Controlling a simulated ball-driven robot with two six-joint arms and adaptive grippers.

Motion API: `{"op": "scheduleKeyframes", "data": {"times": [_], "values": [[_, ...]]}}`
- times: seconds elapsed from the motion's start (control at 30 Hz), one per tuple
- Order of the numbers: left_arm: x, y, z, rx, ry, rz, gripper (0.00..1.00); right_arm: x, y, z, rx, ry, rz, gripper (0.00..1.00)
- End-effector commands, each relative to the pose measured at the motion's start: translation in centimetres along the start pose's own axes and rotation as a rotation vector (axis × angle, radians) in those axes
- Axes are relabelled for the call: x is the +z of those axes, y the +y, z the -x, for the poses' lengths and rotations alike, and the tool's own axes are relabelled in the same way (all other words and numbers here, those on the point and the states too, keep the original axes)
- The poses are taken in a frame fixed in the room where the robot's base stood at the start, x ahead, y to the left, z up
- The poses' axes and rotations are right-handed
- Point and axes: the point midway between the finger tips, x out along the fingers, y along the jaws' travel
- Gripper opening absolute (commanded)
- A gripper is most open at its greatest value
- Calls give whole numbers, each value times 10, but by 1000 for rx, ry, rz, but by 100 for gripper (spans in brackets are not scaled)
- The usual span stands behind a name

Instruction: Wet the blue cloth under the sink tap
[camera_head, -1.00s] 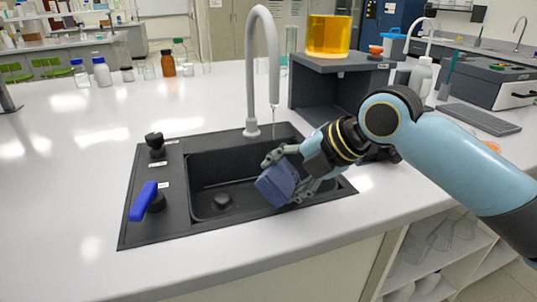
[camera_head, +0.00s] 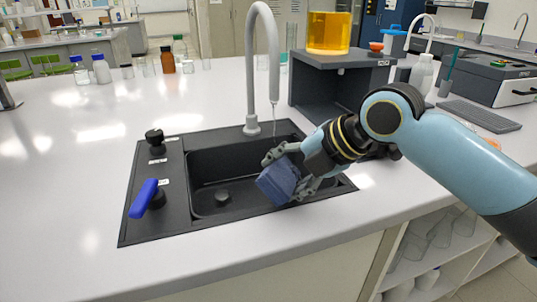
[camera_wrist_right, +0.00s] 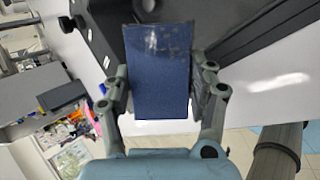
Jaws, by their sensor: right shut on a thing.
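The blue cloth (camera_head: 277,182) is a folded block in my right gripper (camera_head: 291,172), held over the right part of the black sink (camera_head: 240,160). In the right wrist view the cloth (camera_wrist_right: 162,80) sits between both fingers of the right gripper (camera_wrist_right: 162,95), and its far end looks shiny. The grey tap (camera_head: 250,75) arches over the sink, and a thin stream of water (camera_head: 274,122) falls from its spout close to the gripper. The blue lever handle (camera_head: 143,198) and a black knob (camera_head: 154,138) are on the sink's left panel. My left gripper is out of view.
A dark stand (camera_head: 335,80) with a beaker of amber liquid (camera_head: 328,33) stands behind the sink at the right. Several bottles (camera_head: 101,70) stand at the back left. The white counter (camera_head: 70,180) left of the sink is clear.

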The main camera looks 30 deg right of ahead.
Motion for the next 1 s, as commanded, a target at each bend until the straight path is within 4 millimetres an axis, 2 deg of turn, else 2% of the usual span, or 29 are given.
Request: {"op": "scheduleKeyframes", "data": {"times": [0.37,0.8,1.0], "values": [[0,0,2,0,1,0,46,-1,1,2,0,0,0,6],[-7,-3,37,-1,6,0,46,-24,5,43,0,1,1,6],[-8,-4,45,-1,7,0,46,-32,5,55,0,0,0,6]]}}
